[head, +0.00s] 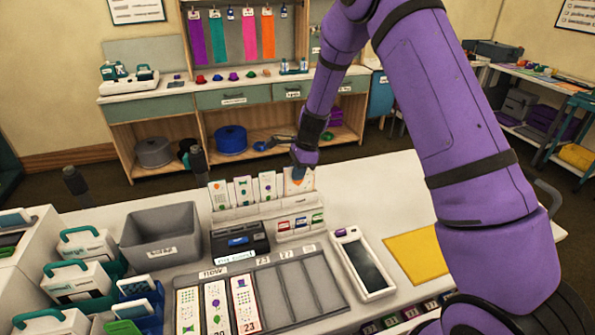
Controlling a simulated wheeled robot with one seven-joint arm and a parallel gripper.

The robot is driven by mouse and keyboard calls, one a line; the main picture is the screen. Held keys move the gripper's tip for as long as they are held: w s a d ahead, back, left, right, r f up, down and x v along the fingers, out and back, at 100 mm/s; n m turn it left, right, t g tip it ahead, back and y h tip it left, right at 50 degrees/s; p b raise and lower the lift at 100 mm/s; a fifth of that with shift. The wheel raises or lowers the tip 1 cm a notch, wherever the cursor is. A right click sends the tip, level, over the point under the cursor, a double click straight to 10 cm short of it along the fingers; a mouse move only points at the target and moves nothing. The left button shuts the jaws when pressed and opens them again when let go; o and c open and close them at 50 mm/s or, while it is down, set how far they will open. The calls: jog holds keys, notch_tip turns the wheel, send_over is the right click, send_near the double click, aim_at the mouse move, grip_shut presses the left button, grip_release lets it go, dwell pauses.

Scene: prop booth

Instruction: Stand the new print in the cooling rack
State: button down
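Several white prints with coloured pictures stand upright in a row in a white slotted rack (245,212) near the back edge of the table. The rightmost print (300,187) has an orange mark and stands a little higher than its neighbours. I cannot tell whether its lower edge is seated in the slot. My gripper (299,171) points down at the top of this print, touching it or very close. My arm and the small size hide the fingers, so I cannot tell whether they are shut on it.
In front of the rack are a black device (240,243) and small coloured-label cards (299,224). Nearer are a grey slotted tray (318,283) with several prints, a handheld screen (363,262), a grey bin (160,238) and a yellow sheet (414,256). White table is clear right of the rack.

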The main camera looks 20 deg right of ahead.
jog(key=shift+f, duration=0.1)
jog(key=c, duration=1.2)
grip_release()
jog(key=shift+c, duration=0.2)
jog(key=v, duration=1)
jog(key=shift+r, duration=0.4)
